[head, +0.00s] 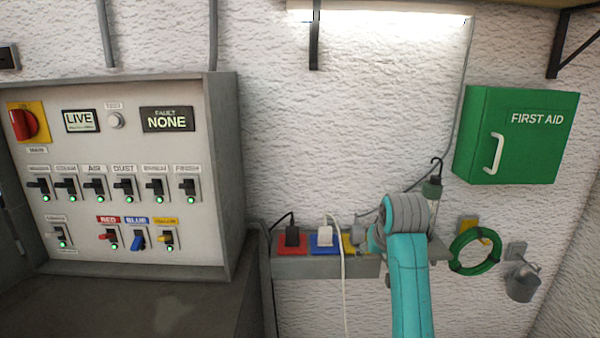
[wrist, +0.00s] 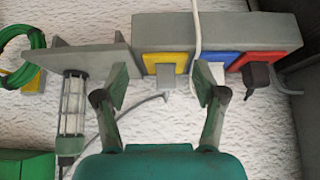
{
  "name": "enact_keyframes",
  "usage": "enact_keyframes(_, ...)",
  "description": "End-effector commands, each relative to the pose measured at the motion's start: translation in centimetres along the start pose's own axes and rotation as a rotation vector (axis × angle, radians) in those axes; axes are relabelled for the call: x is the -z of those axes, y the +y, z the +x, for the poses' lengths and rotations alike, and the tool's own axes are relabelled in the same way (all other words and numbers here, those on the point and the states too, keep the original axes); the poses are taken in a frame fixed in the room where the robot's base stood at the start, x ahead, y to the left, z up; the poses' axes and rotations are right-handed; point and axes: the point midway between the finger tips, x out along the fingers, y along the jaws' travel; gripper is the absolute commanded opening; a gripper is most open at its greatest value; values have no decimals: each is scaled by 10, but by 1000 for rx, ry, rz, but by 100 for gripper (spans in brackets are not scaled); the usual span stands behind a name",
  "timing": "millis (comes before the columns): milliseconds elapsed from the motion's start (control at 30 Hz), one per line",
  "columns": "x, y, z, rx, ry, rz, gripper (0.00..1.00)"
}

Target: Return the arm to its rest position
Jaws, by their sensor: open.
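My gripper (wrist: 162,85) is open in the wrist view, with its two fingers spread and nothing between them. It is in front of the wall socket strip (wrist: 220,32), near the yellow socket (wrist: 148,58) and blue socket (wrist: 205,57). How far it is from the strip I cannot tell. In the head view my teal arm reaches up at the lower right, and its grey wrist hides part of the strip (head: 330,268). The fingers are not clear there.
A caged lamp (wrist: 73,105) hangs beside a grey bracket left of the fingers. A white cable (head: 343,290) hangs from the blue socket; a black plug (head: 292,237) is in the red one. The switch panel (head: 130,180), first aid box (head: 515,135) and green coil (head: 475,250) are around.

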Motion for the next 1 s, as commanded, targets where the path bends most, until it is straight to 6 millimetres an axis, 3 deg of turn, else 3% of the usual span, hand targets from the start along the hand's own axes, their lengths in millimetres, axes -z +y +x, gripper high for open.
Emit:
enact_keyframes(267, -56, 0, 52, 0, 41, 0, 70)
enact_keyframes(400, -101, 0, 84, 0, 78, 0, 70)
enact_keyframes(600, -168, 0, 116, 0, 135, 1, 70)
enact_keyframes(800, -237, 0, 134, 0, 193, 1, 70)
enact_keyframes(1000, -306, 0, 137, -1, 248, 1, 70)
